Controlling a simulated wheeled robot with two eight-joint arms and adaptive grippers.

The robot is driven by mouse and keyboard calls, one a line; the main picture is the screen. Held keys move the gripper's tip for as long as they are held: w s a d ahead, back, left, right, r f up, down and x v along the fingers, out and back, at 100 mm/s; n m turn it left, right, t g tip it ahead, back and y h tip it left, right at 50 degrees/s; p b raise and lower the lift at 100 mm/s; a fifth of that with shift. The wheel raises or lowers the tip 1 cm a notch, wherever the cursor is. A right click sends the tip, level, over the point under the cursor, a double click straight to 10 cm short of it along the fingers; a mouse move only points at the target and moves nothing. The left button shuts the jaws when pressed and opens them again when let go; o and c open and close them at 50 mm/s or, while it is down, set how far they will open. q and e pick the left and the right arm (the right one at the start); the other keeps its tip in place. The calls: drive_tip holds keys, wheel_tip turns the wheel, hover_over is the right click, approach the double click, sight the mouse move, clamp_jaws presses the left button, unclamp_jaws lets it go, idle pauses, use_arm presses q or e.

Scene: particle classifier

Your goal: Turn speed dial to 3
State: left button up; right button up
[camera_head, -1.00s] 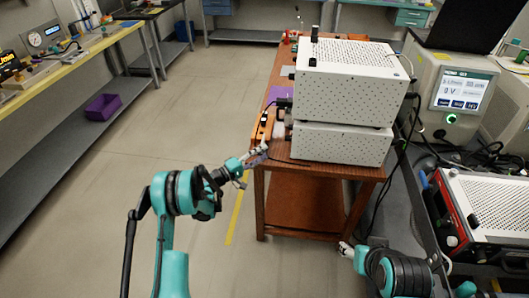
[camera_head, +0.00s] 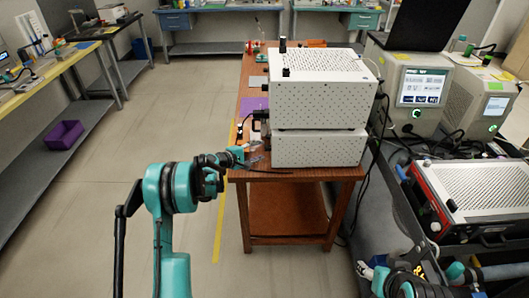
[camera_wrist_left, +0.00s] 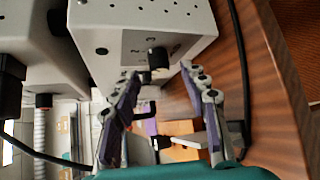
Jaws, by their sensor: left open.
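The speed dial is a black knob (camera_wrist_left: 158,58) on a grey panel with small markings, on the end face of a white box (camera_wrist_left: 108,22). The pointer's setting is too small to read. My left gripper (camera_wrist_left: 163,76) is open, its two fingers on either side of the knob's line, the knob just beyond the tips; I cannot tell whether they touch. In the head view my left gripper (camera_head: 256,157) is at the near left corner of the stacked perforated white boxes (camera_head: 320,100), and the dial is hidden. My right gripper (camera_head: 370,271) shows small at the bottom right.
The boxes stand on a brown wooden table (camera_head: 252,78); a black cable lies near its front edge. A grey instrument with a screen (camera_head: 420,88) and a red-framed device (camera_head: 480,190) stand to the right. The floor (camera_head: 150,120) on the left is clear.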

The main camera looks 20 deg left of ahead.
sight(268, 148)
use_arm(q)
drive_tip(key=shift+b+x, duration=0.3)
drive_tip(key=shift+x, duration=1.05)
clamp_jaws()
drive_tip(key=m+t, duration=0.1)
drive_tip(key=m+t+h, duration=0.1)
drive_tip(key=t, duration=0.1)
drive_tip(key=shift+s+f+m, duration=0.1)
drive_tip(key=shift+f+m, duration=0.2)
drive_tip(key=shift+m, duration=0.1)
